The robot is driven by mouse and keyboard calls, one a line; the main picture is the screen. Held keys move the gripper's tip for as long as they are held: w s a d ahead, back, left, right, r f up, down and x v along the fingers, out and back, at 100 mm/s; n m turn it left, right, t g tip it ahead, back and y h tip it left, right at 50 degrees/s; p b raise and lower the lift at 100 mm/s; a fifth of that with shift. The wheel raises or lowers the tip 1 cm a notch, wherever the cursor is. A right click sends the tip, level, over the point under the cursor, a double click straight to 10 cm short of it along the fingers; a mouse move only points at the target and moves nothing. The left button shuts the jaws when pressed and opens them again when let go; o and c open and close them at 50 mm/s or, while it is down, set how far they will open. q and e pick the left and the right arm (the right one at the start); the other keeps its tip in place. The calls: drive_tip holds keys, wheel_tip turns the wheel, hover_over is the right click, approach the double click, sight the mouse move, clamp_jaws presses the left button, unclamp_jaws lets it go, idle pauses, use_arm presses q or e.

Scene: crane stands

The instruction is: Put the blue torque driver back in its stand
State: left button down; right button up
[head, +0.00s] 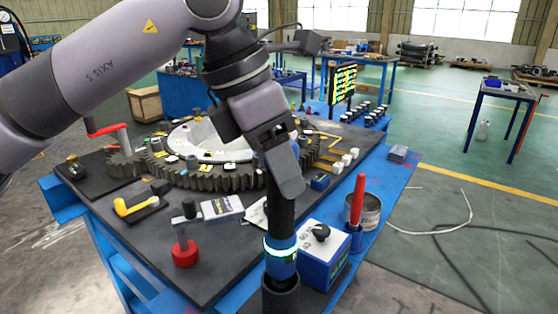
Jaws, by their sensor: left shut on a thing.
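The torque driver (280,252) is a dark upright tool with a blue band and a glowing white ring, low in the middle of the head view. My left gripper (284,188) is shut around its dark upper part, and the near finger hides some of it. A dark round cup (281,295), which looks like the stand, is directly under the blue band at the bottom edge. The driver's lower end is hidden, so I cannot tell whether it is inside the cup or just above it. My right gripper is not in view.
A blue box with a black knob (325,255) stands close right of the driver. Beyond it are a red-handled tool (357,200) and a can (370,212). A red-based post (185,250) stands left. A large gear (200,172) fills the table's back.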

sight(279, 200)
use_arm(q)
drive_tip(key=shift+f+b, duration=0.55)
drive_tip(key=shift+f, duration=0.2)
drive_tip(key=shift+f+b, duration=0.45)
drive_tip(key=shift+f, duration=0.15)
drive_tip(key=shift+f+b, duration=0.9)
drive_tip(key=shift+f, duration=0.25)
drive_tip(key=shift+c, duration=2.2)
unclamp_jaws()
drive_tip(key=shift+f, duration=0.1)
drive_tip(key=shift+p+v, duration=0.75)
drive_tip(key=shift+v, duration=0.45)
drive_tip(key=shift+p+v, duration=0.75)
drive_tip(key=shift+v, duration=0.55)
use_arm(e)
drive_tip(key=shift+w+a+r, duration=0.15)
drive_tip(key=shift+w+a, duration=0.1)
